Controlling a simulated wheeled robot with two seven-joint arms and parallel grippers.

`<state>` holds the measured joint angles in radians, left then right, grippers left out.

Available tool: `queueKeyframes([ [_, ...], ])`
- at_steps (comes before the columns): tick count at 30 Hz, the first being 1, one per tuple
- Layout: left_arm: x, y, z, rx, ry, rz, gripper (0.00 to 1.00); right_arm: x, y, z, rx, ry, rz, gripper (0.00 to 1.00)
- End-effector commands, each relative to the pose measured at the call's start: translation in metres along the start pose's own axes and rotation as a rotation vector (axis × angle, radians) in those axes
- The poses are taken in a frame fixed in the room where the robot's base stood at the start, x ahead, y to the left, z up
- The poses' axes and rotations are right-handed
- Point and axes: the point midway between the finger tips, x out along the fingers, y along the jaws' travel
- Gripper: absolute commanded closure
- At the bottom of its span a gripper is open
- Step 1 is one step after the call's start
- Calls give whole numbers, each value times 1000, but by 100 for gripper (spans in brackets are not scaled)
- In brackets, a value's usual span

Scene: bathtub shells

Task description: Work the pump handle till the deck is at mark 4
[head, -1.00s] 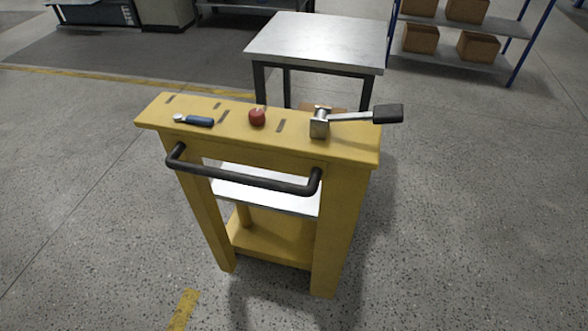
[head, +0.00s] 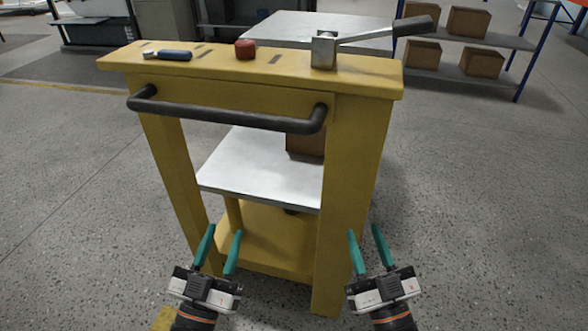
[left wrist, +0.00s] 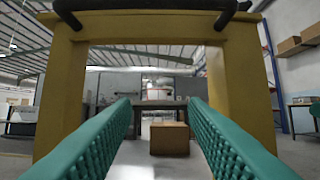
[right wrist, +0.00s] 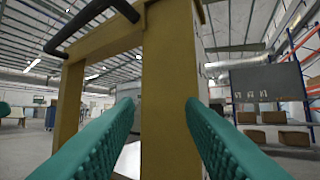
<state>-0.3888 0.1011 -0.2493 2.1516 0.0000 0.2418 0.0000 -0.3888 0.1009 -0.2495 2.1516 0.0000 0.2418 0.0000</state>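The pump handle (head: 385,32) is a metal lever with a dark grip. It rises to the right from a metal block (head: 324,50) on top of the yellow frame. The silvery deck (head: 255,170) lies level between the frame's legs, with a brown box (head: 305,143) at its far side; the box also shows in the left wrist view (left wrist: 169,138). I cannot make out mark 4 or any numbers. My left gripper (head: 225,231) and right gripper (head: 364,230) are open and empty, low in front of the frame, well below the handle.
A black push bar (head: 230,116) juts from the yellow frame (head: 350,190) towards me. A metal table (head: 290,28) stands behind, and a shelf with boxes (head: 482,64) at the back right.

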Motion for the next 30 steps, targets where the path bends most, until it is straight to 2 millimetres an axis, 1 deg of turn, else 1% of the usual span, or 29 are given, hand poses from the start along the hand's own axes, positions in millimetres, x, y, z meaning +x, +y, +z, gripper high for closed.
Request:
queueKeyframes([
  [1,-8,-1,16,-2,-93,-2,60,-8,1,15,2,-93,2,64],
  [3,-11,-2,48,-5,-193,-4,60,-11,2,48,5,-193,4,64],
  [4,-13,-2,59,-6,-227,-4,60,-13,2,59,6,-227,4,64],
  [6,-18,-3,79,-8,-286,-5,60,-18,3,79,7,-286,5,64],
  [9,-20,-3,95,-9,-328,-6,60,-20,3,95,9,-328,5,64],
  [13,-20,-3,100,-9,-334,-6,60,-20,3,100,9,-334,6,64],
  [30,-20,-3,98,-8,-331,-5,60,-20,3,98,8,-331,5,64],
])
